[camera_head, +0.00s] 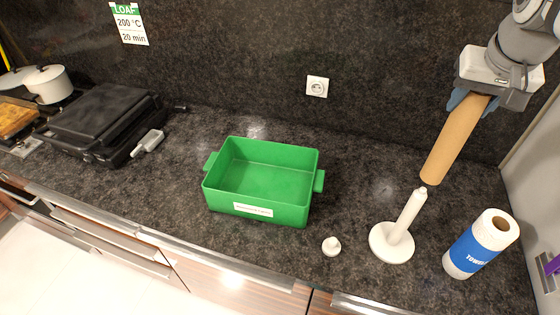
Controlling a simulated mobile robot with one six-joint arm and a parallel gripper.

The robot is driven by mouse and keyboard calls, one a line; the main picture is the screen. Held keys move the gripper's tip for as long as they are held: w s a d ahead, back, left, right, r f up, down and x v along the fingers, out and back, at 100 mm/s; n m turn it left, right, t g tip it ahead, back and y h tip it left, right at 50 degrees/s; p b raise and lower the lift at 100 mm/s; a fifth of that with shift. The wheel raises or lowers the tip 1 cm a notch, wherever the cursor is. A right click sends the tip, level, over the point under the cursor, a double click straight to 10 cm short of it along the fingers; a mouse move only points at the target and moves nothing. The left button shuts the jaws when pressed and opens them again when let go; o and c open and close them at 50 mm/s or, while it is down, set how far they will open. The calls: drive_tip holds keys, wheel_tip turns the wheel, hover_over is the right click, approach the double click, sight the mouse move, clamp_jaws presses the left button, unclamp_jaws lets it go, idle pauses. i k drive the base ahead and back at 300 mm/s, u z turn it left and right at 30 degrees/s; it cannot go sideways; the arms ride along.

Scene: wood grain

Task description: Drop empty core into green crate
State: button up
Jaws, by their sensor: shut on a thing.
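My gripper (474,98) is at the upper right, shut on the top end of the empty core (455,140), a tan cardboard tube. The core hangs slightly tilted, with its lower end close to the tip of the white holder post (405,215) in the picture. I cannot tell whether the core is clear of the post's tip. The green crate (262,212) stands on the counter to the left of the holder. It is open at the top, looks empty and has a white label on its front.
A white knob (331,246) lies on the counter between crate and holder. A towel roll with a blue wrapper (480,244) stands right of the holder. A black grill (100,120) and a white pot (48,84) are at the left. The counter behind the crate is clear.

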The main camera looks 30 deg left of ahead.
sight(268, 191)
drive_tip(key=k, duration=1)
